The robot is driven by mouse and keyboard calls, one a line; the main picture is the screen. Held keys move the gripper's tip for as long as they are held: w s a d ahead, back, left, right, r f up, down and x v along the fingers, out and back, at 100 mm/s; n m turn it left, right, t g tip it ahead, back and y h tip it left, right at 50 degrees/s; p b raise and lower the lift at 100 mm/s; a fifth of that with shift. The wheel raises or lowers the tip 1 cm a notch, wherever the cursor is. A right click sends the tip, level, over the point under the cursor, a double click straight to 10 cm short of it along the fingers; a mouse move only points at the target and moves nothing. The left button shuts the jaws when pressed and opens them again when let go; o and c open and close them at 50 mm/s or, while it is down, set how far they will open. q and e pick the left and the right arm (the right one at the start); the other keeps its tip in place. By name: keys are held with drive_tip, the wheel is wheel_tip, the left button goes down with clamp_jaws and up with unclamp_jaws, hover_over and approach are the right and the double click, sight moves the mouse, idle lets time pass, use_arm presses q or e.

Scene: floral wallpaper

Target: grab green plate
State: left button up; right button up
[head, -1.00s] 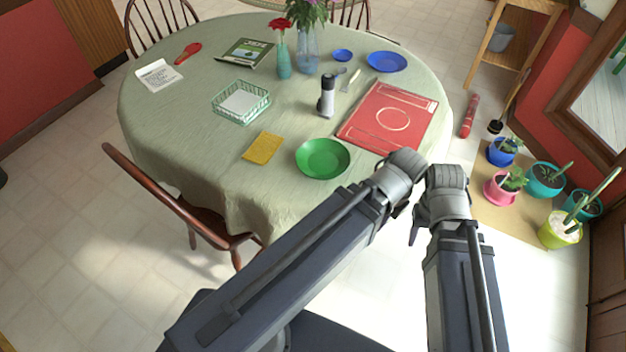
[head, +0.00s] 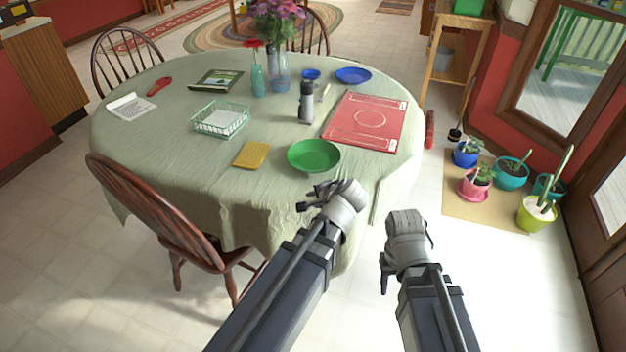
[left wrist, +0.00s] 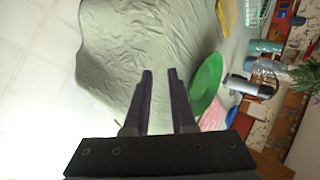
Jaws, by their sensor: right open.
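The green plate (head: 314,155) lies on the near edge of the round table, on the pale green tablecloth (head: 170,150). It also shows in the left wrist view (left wrist: 206,84), right of the fingers. My left gripper (head: 318,190) is just in front of the plate, by the table's near edge. In the left wrist view its two fingers (left wrist: 160,72) stand apart with nothing between them. My right gripper (head: 405,228) is further right, beyond the table edge over the floor; its fingers are mostly hidden.
A yellow cloth (head: 252,155) lies left of the plate and a red board (head: 368,122) behind it to the right. A grey bottle (head: 306,104) and a wire basket (head: 220,120) stand further back. A wooden chair (head: 165,210) is at the left; potted plants (head: 476,182) at the right.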

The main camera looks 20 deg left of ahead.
sight(295, 166)
use_arm(q)
drive_tip(key=w+a+m+t+y+b, duration=0.1)
drive_tip(key=w+a+m+b, duration=0.1)
drive_tip(key=w+b, duration=0.1)
drive_tip(key=w+a+f+m+t+y+b, duration=0.1)
drive_tip(key=w+a+m+t+b, duration=0.1)
drive_tip(key=w+b, duration=0.1)
drive_tip(key=w+a+f+m+t+y+b, duration=0.1)
drive_tip(key=w+a+m+t+b, duration=0.1)
drive_tip(key=m, duration=0.1)
drive_tip(key=shift+w+a+b, duration=0.3)
drive_tip(key=shift+w+b, duration=0.1)
drive_tip(key=shift+w+a+r+m+t+b, duration=0.2)
drive_tip(key=shift+w+r+m+t+b, duration=0.15)
drive_tip(key=shift+m, duration=0.25)
drive_tip(key=shift+x, duration=1.35)
drive_tip(key=shift+w+a+f+b, duration=0.1)
drive_tip(key=shift+w+f+b, duration=0.15)
drive_tip(key=shift+b, duration=0.2)
drive_tip(key=b+x, duration=0.1)
drive_tip(key=x, duration=0.3)
drive_tip(key=shift+w+a+f, duration=0.1)
drive_tip(key=shift+w+f, duration=0.1)
drive_tip(key=shift+w, duration=0.1)
drive_tip(key=shift+s, duration=0.1)
clamp_jaws()
use_arm(e)
wheel_tip(295, 166, down, 14)
drive_tip(key=shift+f, duration=0.15)
